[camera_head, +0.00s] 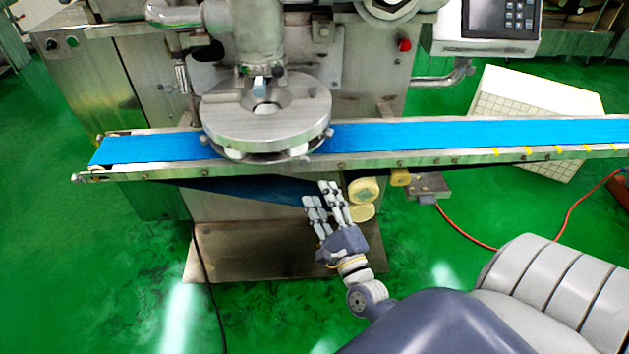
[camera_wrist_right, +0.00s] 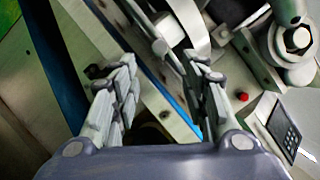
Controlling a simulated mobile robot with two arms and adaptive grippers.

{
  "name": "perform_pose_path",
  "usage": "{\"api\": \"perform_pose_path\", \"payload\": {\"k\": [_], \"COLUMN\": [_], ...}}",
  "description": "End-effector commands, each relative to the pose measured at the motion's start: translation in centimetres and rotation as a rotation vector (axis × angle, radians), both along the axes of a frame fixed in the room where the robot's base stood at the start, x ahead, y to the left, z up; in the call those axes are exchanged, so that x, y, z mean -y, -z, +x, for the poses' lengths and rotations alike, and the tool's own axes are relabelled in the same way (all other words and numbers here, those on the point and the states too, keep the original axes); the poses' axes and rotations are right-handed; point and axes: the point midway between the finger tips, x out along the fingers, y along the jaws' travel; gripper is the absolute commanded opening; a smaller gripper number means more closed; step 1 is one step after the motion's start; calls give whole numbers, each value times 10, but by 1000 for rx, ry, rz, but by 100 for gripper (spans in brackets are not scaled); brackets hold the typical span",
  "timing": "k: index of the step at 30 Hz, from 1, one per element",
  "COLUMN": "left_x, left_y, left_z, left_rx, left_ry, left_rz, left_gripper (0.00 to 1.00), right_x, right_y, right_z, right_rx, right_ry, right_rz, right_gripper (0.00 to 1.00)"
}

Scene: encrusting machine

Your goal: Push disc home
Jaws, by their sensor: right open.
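The disc (camera_head: 266,112) is a thick round steel plate with a central hole. It sits under the machine's vertical head, above the blue conveyor belt (camera_head: 430,134). Light-coloured pieces show under its rim; I cannot tell whether it is fully seated. My right gripper (camera_head: 318,190) is open and empty, below the front rail of the conveyor and in front of the disc's right side. In the right wrist view my gripper's fingers (camera_wrist_right: 160,85) stand apart with nothing between them, and a curved steel edge shows beyond them. My left gripper is not in view.
The conveyor's steel front rail (camera_head: 480,158) runs across above my right gripper. Pale yellow rollers (camera_head: 363,190) hang just right of the fingers. A control panel (camera_head: 490,22) is at upper right, near a red button (camera_head: 404,45). A black cable (camera_head: 205,275) and red cable lie on the green floor.

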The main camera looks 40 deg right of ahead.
Motion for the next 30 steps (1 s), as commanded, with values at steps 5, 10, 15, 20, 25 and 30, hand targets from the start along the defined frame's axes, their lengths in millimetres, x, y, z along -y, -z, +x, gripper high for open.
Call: {"api": "perform_pose_path", "payload": {"k": [5,10,15,20,25,30], "left_x": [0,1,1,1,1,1], "left_y": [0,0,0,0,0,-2], "left_z": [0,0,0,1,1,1], "left_rx": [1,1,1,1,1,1], "left_ry": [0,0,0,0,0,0], "left_rz": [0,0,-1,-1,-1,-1], "left_gripper": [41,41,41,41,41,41], "right_x": [-4,-5,-5,-5,-5,-16], "right_y": [5,6,6,6,7,50], "right_z": [-19,-24,-24,-24,-24,-21], "right_rx": [-1,0,0,0,-4,-132], "right_ry": [0,0,0,0,-1,-18], "right_rz": [-1,-1,-1,-1,-5,-145], "right_gripper": [41,41,41,41,41,41]}}
